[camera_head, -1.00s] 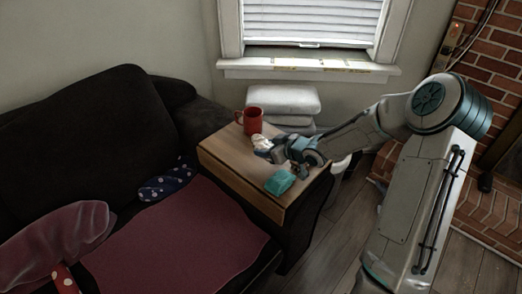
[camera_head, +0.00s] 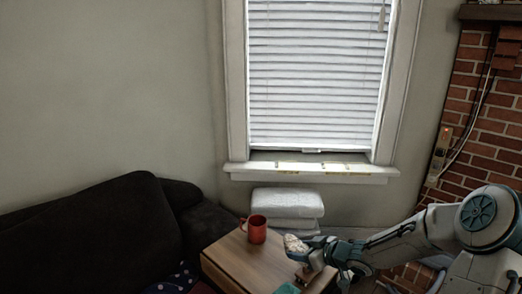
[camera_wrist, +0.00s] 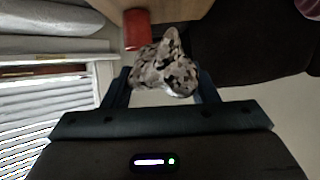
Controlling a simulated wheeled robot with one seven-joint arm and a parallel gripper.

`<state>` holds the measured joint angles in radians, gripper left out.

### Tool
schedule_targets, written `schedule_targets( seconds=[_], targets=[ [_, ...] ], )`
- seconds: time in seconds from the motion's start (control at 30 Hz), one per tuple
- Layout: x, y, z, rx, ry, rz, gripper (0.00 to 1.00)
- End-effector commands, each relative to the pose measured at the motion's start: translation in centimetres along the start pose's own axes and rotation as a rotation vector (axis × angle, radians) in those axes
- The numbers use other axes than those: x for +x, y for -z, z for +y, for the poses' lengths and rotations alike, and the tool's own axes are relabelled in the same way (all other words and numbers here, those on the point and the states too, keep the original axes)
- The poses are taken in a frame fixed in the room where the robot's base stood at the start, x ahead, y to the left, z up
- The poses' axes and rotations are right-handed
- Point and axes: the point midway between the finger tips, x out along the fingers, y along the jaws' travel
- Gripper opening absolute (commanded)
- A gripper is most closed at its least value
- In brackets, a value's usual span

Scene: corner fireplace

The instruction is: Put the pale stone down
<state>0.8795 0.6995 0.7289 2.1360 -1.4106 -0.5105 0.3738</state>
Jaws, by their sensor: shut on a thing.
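The pale stone (camera_head: 295,244) is held at the tip of my gripper (camera_head: 306,255), above the wooden side table (camera_head: 238,262) near its right side. In the wrist view the stone (camera_wrist: 165,66) is lumpy, whitish with dark speckles, and sits between the two dark fingers of my gripper (camera_wrist: 163,82). The fingers are shut on it. In the head view the stone looks raised off the tabletop, but the gap is hard to judge.
A red mug (camera_head: 257,229) stands on the table left of the stone; it also shows in the wrist view (camera_wrist: 137,29). A teal item (camera_head: 288,288) lies near the front. White stacked cushions (camera_head: 287,203) stand behind. A dark sofa (camera_head: 95,235) is at left. The table's left part is bare.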

Motion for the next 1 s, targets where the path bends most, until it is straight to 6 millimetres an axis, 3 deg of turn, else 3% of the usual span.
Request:
schedule_targets(
  seconds=[0.1,0.5,0.7,1.0],
  targets=[
    [-1.1,2.3,-0.4,0.021,-0.036,0.008,0.07],
    [-4.7,7.5,-1.2,0.123,-0.212,0.017,0.07],
    [-6.8,9.3,-1.4,0.167,-0.308,0.01,0.07],
    [-8.6,10.2,-1.6,0.205,-0.395,0.0,0.07]
  ],
)
